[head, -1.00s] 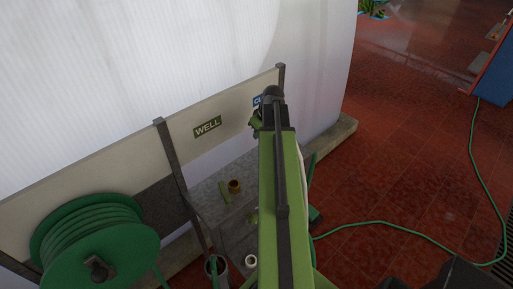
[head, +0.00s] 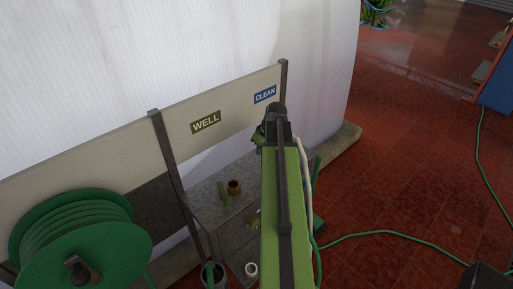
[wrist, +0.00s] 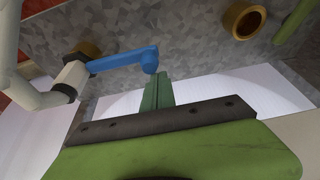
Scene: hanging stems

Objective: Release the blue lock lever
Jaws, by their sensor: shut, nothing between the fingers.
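The blue lock lever (wrist: 125,61) shows in the wrist view, left of centre. It reaches right from a white fitting (wrist: 73,74) and ends in a rounded tip that bends down. My gripper (wrist: 158,80) is shut and empty. Its green fingertips lie just below the lever's rounded tip in the picture; I cannot tell whether they touch it.
A brass ring (wrist: 244,20) and a green bar (wrist: 294,22) sit on the grey metal surface. In the head view, WELL (head: 206,122) and CLEAN (head: 265,94) signs are on the panel. A green hose reel (head: 80,240) stands at left.

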